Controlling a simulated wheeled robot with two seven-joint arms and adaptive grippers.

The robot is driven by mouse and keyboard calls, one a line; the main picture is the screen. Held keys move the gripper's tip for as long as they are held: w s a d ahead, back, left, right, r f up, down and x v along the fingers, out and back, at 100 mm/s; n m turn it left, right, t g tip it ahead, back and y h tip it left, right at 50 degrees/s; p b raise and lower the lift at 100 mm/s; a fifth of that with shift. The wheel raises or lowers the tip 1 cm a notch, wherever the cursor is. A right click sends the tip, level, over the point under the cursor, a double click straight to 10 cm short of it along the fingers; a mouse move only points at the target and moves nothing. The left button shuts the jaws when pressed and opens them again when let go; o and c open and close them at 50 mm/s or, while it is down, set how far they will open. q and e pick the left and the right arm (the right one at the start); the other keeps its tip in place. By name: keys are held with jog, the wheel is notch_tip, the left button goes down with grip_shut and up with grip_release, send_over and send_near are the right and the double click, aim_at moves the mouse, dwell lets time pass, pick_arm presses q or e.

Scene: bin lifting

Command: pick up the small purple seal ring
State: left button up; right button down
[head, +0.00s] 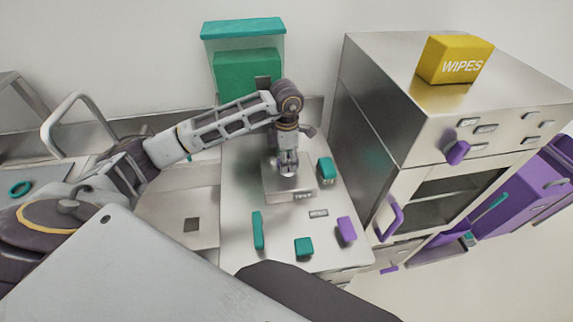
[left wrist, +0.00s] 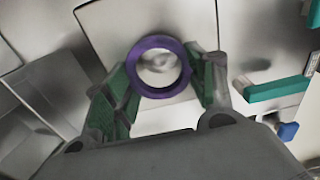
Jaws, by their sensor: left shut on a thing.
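The small purple seal ring (left wrist: 157,92) shows in the left wrist view between the two fingers of my left gripper (left wrist: 165,88). The green-padded fingers press on it from both sides, and its round opening faces the camera. In the head view my left gripper (head: 288,170) points down over a low metal block (head: 290,191) on the steel worktop. I cannot make out the ring in the head view. My right gripper is not in view.
The steel worktop (head: 285,250) holds a teal bar (head: 257,230), a teal block (head: 304,246), a purple block (head: 346,229) and a teal canister (head: 326,170). A tall steel cabinet (head: 380,110) with a yellow wipes box (head: 455,60) stands right. A teal ring (head: 19,189) lies far left.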

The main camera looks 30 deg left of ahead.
pick_arm(q)
notch_tip(320, 180, up, 7)
jog(key=b, duration=0.1)
dwell(0.3)
jog(key=shift+f, duration=0.1)
jog(key=shift+s+f, duration=0.1)
dwell(0.5)
